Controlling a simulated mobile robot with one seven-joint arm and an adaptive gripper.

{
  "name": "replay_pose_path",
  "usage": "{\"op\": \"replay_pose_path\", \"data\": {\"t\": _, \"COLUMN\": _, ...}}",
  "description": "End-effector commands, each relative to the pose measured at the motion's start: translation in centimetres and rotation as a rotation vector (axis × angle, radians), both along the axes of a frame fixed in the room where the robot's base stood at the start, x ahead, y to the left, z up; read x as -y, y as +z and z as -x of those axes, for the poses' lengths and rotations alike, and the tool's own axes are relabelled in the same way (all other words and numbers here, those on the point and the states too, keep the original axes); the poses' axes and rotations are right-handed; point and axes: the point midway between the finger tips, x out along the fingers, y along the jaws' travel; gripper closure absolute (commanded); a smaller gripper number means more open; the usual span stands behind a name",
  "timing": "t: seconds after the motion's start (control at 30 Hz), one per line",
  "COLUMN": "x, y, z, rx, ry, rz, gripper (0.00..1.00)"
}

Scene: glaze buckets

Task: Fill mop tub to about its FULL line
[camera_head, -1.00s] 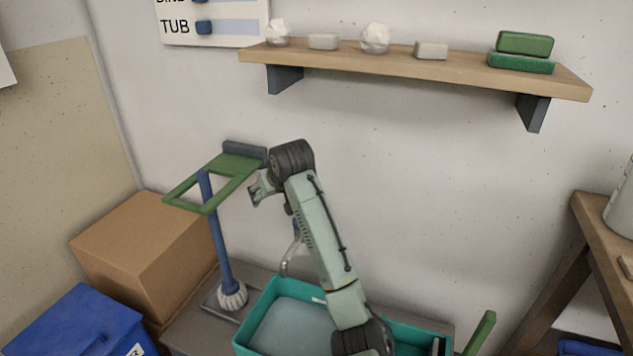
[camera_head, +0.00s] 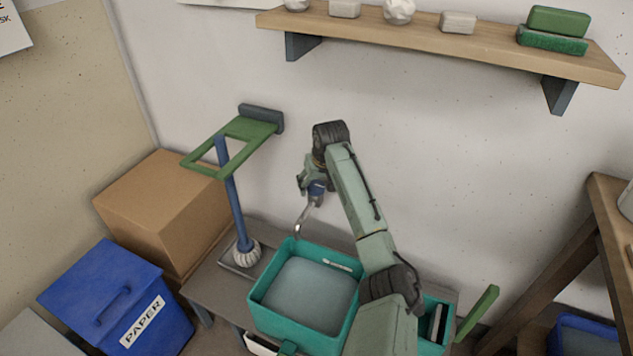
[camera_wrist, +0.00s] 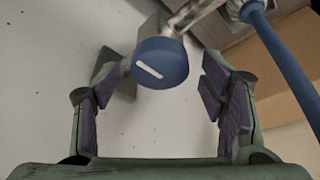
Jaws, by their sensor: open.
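The teal mop tub (camera_head: 262,311) stands on a low grey bench against the wall, with grey-blue water (camera_head: 308,297) in it. A pale label (camera_head: 337,264) shows on its far inner wall; I cannot read it or any FULL line. A metal tap spout (camera_head: 302,221) curves down above the tub's back edge; I see no clear stream. Its blue round knob (camera_head: 317,187) has a white bar mark, slanted in the wrist view (camera_wrist: 160,65). My gripper (camera_wrist: 160,78) is open, fingers on either side of the knob, with gaps showing between them and it.
A blue-handled mop (camera_head: 233,203) stands left of the tap through a green wall bracket (camera_head: 254,133). A cardboard box (camera_head: 150,215) and blue paper bin (camera_head: 110,297) are at left. A wooden shelf (camera_head: 470,48) is above. My arm crosses over the tub's right side.

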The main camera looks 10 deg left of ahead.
Motion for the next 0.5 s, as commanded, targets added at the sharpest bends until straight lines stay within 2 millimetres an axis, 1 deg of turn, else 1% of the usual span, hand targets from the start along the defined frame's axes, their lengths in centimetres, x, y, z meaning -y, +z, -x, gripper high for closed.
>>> {"op": "replay_pose_path", "data": {"t": 0.1, "x": -0.06, "y": -0.38, "z": -0.10, "rx": -0.001, "ry": 0.000, "rz": 0.001, "gripper": 0.35}}
{"op": "replay_pose_path", "data": {"t": 0.33, "x": -0.09, "y": -0.42, "z": -0.11, "rx": 0.000, "ry": 0.000, "rz": 0.000, "gripper": 0.36}}
{"op": "replay_pose_path", "data": {"t": 0.5, "x": -0.08, "y": -0.40, "z": -0.10, "rx": 0.000, "ry": 0.000, "rz": 0.000, "gripper": 0.47}}
